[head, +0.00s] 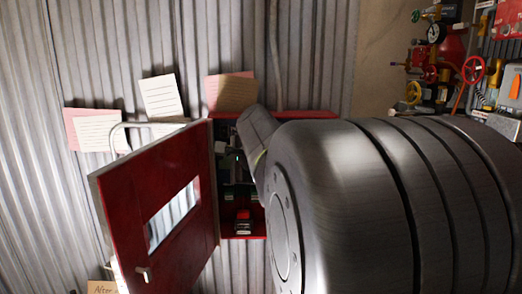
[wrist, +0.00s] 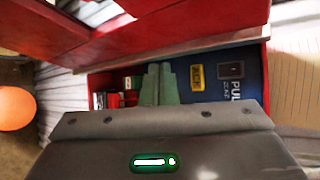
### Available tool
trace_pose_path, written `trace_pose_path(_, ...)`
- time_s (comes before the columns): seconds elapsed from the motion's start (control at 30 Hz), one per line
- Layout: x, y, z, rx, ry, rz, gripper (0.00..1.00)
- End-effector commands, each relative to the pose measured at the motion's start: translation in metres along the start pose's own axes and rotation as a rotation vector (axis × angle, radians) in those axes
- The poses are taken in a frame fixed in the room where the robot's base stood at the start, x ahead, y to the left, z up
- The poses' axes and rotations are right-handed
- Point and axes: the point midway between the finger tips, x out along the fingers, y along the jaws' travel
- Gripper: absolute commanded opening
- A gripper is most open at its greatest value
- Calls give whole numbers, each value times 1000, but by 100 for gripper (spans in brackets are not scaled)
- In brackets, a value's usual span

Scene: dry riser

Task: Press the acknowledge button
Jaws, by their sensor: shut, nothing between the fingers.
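The red cabinet (head: 228,232) stands open on the wall in the head view, and its interior also shows in the wrist view. My gripper (wrist: 158,70) has its two green fingers together, with nothing between them, pointing into the cabinet opening. Behind and to the right of the fingers is a blue panel (wrist: 215,92) with a yellow label (wrist: 197,77) and a small dark box (wrist: 232,70). Small red parts (wrist: 116,100) lie left of the fingers. I cannot pick out the acknowledge button. My arm hides much of the cabinet in the head view.
The red cabinet door (head: 175,165), with a window, swings out to the left. Paper notes (head: 158,97) are on the corrugated wall around the cabinet. Red valves and gauges (head: 440,60) stand at the far right. An orange ball-like thing (wrist: 15,108) is at the wrist view's left edge.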

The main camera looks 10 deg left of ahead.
Motion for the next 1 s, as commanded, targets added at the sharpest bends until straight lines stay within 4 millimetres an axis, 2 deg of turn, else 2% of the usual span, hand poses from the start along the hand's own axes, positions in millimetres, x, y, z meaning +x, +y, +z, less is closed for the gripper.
trace_pose_path(0.4, 39, -28, -29, 2, 1, 0, 0)
trace_pose_path(0.6, 52, -38, -38, 2, 0, 1, 0)
trace_pose_path(1.0, 57, -41, -42, 1, 0, 0, 0)
